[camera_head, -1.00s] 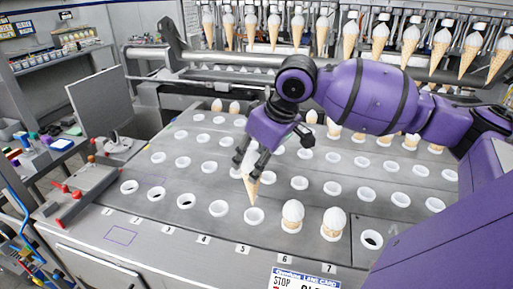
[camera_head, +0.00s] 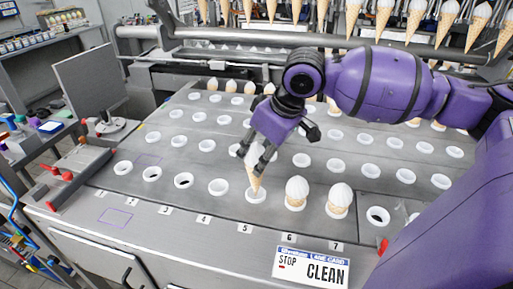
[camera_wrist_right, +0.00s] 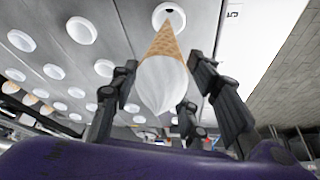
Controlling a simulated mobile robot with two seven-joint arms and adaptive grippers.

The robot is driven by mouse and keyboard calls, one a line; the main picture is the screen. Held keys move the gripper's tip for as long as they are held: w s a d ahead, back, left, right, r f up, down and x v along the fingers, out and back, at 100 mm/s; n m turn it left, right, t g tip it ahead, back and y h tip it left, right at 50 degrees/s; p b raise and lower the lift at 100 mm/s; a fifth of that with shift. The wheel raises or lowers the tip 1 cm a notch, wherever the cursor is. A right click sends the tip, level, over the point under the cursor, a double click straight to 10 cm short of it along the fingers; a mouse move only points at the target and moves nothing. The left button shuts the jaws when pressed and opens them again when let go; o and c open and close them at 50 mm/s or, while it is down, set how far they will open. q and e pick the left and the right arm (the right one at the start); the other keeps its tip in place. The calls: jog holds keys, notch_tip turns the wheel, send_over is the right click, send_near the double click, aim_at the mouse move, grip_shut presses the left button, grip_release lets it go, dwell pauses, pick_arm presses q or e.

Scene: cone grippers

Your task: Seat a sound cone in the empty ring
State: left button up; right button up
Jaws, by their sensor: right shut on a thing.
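My right gripper (camera_head: 257,163) is shut on a cone (camera_head: 255,181) with a white top and a tan waffle body. The cone points down, roughly upright, over the white ring (camera_head: 255,196) at lane 5. Its tip overlaps the ring's opening; I cannot tell how deep it is. In the right wrist view the cone (camera_wrist_right: 163,85) sits between the dark fingers of the gripper (camera_wrist_right: 165,95), its tip at the ring (camera_wrist_right: 168,13). My left gripper is not in view.
Two seated cones stand to the right, at lane 6 (camera_head: 296,191) and lane 7 (camera_head: 340,198). Empty rings stand to the left, such as one at lane 4 (camera_head: 218,187). A lane card (camera_head: 311,267) reading STOP and CLEAN hangs at the front edge. Cones hang along the back.

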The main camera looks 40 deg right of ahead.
jog(key=shift+f+b, duration=0.85)
jog(key=shift+f, duration=2.75)
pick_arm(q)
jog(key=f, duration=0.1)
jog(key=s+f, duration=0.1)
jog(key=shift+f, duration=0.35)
pick_arm(e)
jog(key=shift+f, duration=0.35)
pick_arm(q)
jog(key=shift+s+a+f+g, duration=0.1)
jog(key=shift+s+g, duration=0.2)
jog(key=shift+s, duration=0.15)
pick_arm(e)
jog(key=o, duration=0.9)
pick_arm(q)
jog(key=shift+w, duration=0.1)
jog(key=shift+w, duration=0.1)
pick_arm(e)
jog(key=v, duration=1.2)
jog(key=shift+d, duration=0.1)
